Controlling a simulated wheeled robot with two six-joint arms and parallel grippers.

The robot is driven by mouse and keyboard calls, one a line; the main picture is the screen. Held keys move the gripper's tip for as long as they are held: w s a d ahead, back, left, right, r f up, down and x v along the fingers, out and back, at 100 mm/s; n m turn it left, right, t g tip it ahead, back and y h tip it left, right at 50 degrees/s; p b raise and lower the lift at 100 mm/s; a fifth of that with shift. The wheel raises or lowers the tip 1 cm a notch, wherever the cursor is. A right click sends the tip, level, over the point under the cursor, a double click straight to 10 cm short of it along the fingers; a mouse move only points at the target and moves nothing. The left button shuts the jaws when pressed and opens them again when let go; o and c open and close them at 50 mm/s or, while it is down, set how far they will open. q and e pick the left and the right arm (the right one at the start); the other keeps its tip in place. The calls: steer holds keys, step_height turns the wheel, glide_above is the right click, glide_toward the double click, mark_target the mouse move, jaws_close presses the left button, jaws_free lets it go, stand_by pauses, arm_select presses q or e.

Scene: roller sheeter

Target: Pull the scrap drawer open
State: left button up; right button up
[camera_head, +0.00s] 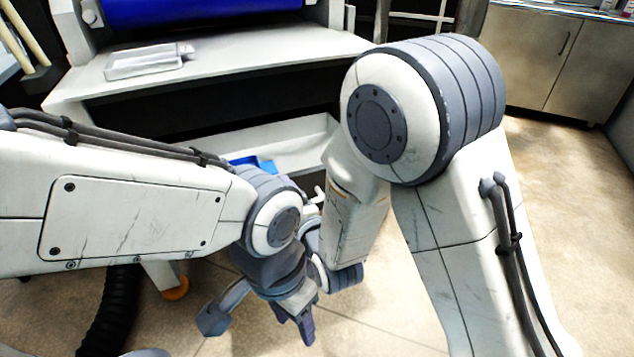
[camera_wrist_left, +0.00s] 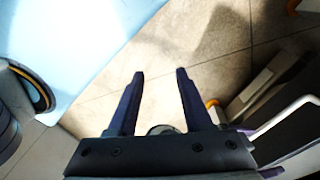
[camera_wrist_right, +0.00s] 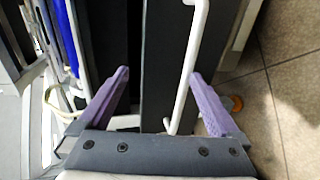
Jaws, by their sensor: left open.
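The scrap drawer's white bar handle (camera_wrist_right: 190,70) runs lengthwise in the right wrist view, in front of a dark grey panel (camera_wrist_right: 161,50). My right gripper (camera_wrist_right: 160,78) is open, with one purple finger on each side of the handle; whether either touches it is unclear. In the head view, my right arm hides this gripper and most of the handle. My left gripper (camera_head: 298,318) is open and empty, hanging low over the floor. It also shows open in the left wrist view (camera_wrist_left: 158,75), with the white handle (camera_wrist_left: 285,118) off to its right.
The machine's pale shelf (camera_head: 240,62) carries a clear tray (camera_head: 148,61) below the blue roller (camera_head: 190,8). Beneath it, a blue object (camera_head: 255,163) lies by a pale panel (camera_head: 270,140). Floor (camera_head: 560,190) is free at the right, before a steel cabinet (camera_head: 540,60).

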steer(key=shift+t, duration=0.3)
steer(key=d+r, duration=0.1)
steer(key=r+p, duration=0.1)
steer(key=r, duration=0.1)
steer(key=d+r, duration=0.1)
steer(key=shift+s+d+r, duration=0.1)
steer(key=shift+d+r, duration=0.2)
steer(key=shift+d, duration=0.05)
steer(key=shift+c, duration=0.5)
steer(key=shift+s+d+r+p, duration=0.3)
steer(key=shift+d+p, duration=0.35)
steer(key=shift+p, duration=1.45)
steer(key=shift+s+d+r+p, duration=0.3)
steer(key=shift+d+p, duration=0.35)
steer(key=shift+p, duration=1.5)
steer(key=shift+s+d+r+p, duration=0.3)
steer(key=shift+d+p, duration=0.35)
steer(key=shift+p, duration=1.45)
